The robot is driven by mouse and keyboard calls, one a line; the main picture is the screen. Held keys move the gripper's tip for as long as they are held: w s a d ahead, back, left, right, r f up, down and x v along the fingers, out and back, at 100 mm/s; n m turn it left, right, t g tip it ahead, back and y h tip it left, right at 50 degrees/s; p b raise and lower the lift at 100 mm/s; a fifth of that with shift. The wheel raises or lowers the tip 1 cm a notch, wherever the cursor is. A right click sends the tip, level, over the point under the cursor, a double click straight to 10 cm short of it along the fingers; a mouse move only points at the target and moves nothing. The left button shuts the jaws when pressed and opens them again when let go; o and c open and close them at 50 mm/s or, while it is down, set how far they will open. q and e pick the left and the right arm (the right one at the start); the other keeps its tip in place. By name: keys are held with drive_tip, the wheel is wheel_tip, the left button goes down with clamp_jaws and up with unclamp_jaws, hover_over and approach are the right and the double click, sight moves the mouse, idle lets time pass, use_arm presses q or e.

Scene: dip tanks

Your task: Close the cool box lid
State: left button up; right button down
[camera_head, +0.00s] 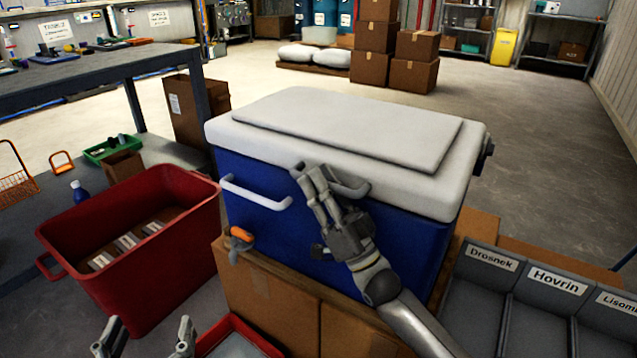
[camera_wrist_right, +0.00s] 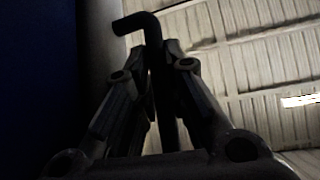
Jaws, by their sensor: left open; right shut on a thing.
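The cool box (camera_head: 265,235) has a blue body and stands on a cardboard box. Its white lid (camera_head: 340,125) lies flat over the top, and I see no gap along the front edge. Two pale bar handles are at the front, a left handle (camera_head: 255,195) and a right handle (camera_head: 350,187). My right gripper (camera_head: 310,178) is shut on the right handle, partly hiding it. The right wrist view shows a dark bent bar (camera_wrist_right: 137,22) between the fingers of my right gripper (camera_wrist_right: 157,75). My left gripper (camera_head: 147,338) is open and empty at the bottom left.
A red crate (camera_head: 150,285) with boxes in it stands left of the cool box. An orange-handled tool (camera_head: 241,235) is at the cool box's front left. Grey labelled bins (camera_head: 545,285) stand at the right. The floor behind is mostly clear.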

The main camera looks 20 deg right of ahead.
drive_tip(key=c, duration=1.7)
unclamp_jaws()
drive_tip(key=shift+f, duration=0.5)
drive_tip(key=shift+r+h, duration=0.1)
drive_tip(key=shift+h, duration=0.2)
drive_tip(key=shift+r, duration=0.1)
drive_tip(key=v, duration=1.2)
